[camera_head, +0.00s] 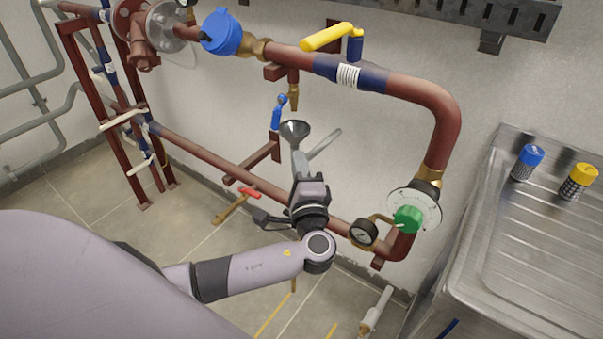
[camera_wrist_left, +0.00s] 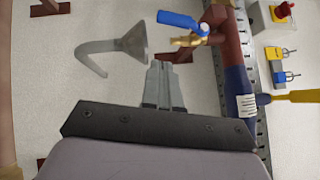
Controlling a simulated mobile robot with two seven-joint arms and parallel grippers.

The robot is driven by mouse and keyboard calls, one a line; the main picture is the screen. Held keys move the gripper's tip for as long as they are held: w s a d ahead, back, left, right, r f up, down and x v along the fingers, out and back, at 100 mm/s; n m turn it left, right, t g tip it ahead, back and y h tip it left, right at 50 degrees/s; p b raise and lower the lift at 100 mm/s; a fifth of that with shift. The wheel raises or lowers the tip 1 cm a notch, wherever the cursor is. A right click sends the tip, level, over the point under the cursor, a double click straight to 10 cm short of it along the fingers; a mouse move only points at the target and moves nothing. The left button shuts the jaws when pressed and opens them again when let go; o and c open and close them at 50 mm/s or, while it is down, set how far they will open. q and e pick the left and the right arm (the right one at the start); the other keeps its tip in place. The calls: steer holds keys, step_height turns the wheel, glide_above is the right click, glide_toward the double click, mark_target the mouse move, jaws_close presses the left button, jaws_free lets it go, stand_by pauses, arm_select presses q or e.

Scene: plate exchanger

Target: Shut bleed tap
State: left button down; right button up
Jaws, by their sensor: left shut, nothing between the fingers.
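The bleed tap is a small brass tap with a blue lever (camera_head: 279,113), hanging under the upper red pipe in the head view. Its blue lever (camera_wrist_left: 180,19) and brass body (camera_wrist_left: 190,41) also show at the top of the left wrist view. A grey funnel (camera_head: 295,129) with a bent tube is below the tap; the funnel (camera_wrist_left: 118,53) also shows in the wrist view. My left gripper (camera_head: 298,152) is shut and empty, just below the funnel in the picture. Its closed fingertips (camera_wrist_left: 157,66) appear apart from the tap. My right gripper is not in view.
A yellow lever valve (camera_head: 327,37) and blue cap (camera_head: 222,33) sit on the upper pipe. A gauge (camera_head: 363,232) and green knob (camera_head: 408,218) are at right. The lower red pipe (camera_head: 215,160) runs behind my arm. A metal sink unit (camera_head: 520,250) stands far right.

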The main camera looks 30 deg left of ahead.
mark_target(278, 128)
arm_select(q)
steer(key=w+a+r+p, duration=0.1)
steer(key=w+a, duration=0.2)
steer(key=a, duration=0.3)
steer(key=shift+w+a+r, duration=0.3)
steer(key=shift+r, duration=0.05)
steer(key=shift+a+f, duration=0.1)
steer(key=shift+b, duration=0.3)
steer(key=shift+a+m+t, duration=0.15)
steer(key=shift+m+t, duration=0.15)
